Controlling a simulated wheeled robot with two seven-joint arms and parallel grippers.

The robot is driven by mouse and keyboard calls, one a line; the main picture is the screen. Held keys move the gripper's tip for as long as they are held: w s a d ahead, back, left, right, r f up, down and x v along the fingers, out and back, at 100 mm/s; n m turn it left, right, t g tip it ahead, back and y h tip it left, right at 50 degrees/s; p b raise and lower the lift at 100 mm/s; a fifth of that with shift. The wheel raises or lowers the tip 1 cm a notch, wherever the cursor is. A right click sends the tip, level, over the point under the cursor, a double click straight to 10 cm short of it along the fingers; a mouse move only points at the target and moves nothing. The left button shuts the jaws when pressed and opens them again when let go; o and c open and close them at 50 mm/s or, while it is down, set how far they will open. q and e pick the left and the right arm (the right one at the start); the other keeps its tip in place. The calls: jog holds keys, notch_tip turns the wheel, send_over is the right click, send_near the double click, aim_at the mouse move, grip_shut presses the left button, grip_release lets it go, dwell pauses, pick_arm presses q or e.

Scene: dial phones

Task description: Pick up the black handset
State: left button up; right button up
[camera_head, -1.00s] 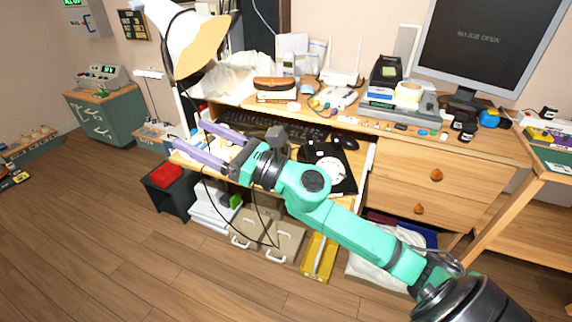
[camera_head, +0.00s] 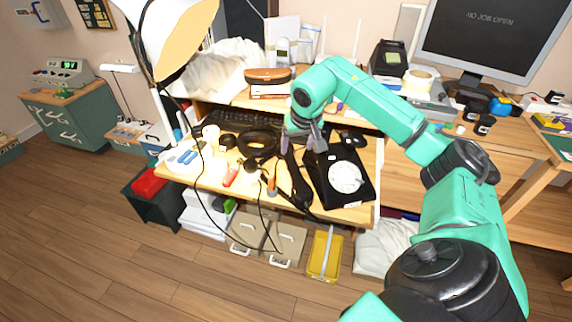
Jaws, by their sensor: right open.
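The black handset (camera_head: 298,182) lies on the pull-out desk shelf (camera_head: 240,189), just left of the black dial phone (camera_head: 335,192) with its white dial. My right gripper (camera_head: 306,146) points down over the upper end of the handset. It is open, with nothing seen held in it. The arm and gripper hide part of the handset's far end, and I cannot tell if the fingers touch it. My left gripper is not in view.
A keyboard (camera_head: 226,133), a black headphone-like ring (camera_head: 259,143), a red-handled tool (camera_head: 231,175) and loose cables crowd the shelf. A lamp (camera_head: 172,35) stands at the left. The monitor (camera_head: 490,38) is at the back right.

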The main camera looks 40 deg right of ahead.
aim_at(293, 164)
notch_tip(293, 164, down, 2)
jog(key=shift+d+f, duration=0.15)
jog(key=shift+f, duration=0.1)
jog(key=x, duration=0.8)
jog(key=shift+w+f, duration=0.2)
jog(key=shift+f, duration=0.1)
jog(key=shift+w+f, duration=0.1)
jog(key=shift+f, duration=0.05)
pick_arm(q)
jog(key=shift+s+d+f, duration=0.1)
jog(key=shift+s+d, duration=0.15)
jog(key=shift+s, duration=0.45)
pick_arm(e)
grip_shut()
